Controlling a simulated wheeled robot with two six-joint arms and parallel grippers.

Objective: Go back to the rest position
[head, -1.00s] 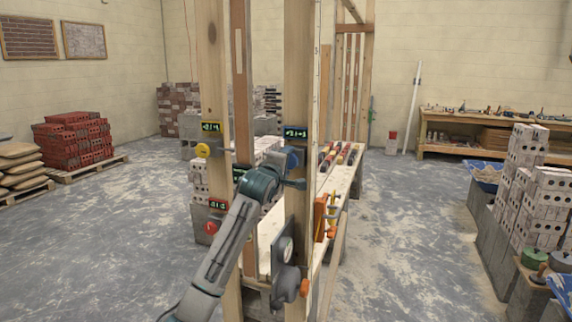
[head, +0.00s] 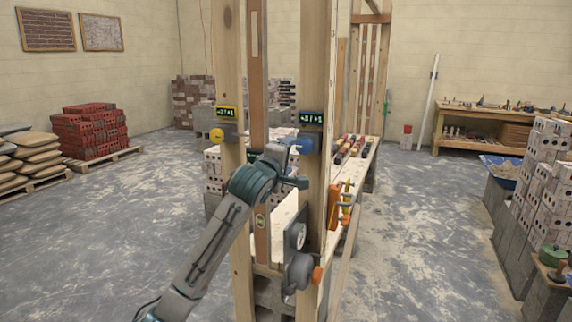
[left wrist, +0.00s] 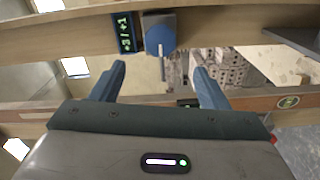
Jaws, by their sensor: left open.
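My left arm rises from the lower left in the head view, and its wrist is in front of the wooden posts. My left gripper (head: 292,168) is near the blue knob (head: 303,145) on the right post (head: 313,60); its fingertips are hard to make out there. In the left wrist view the gripper (left wrist: 158,82) is open, with two blue-grey fingers wide apart and nothing between them. The blue block with a metal pin (left wrist: 160,35) and a green display (left wrist: 126,32) lie beyond the fingers. My right gripper is not in view.
A yellow knob (head: 217,135) is on the left post (head: 229,60). A dark round fitting with an orange knob (head: 300,268) sits low on the right post. A workbench (head: 365,160) stands behind. Grey block stacks (head: 545,180) are at right; floor (head: 120,230) is clear at left.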

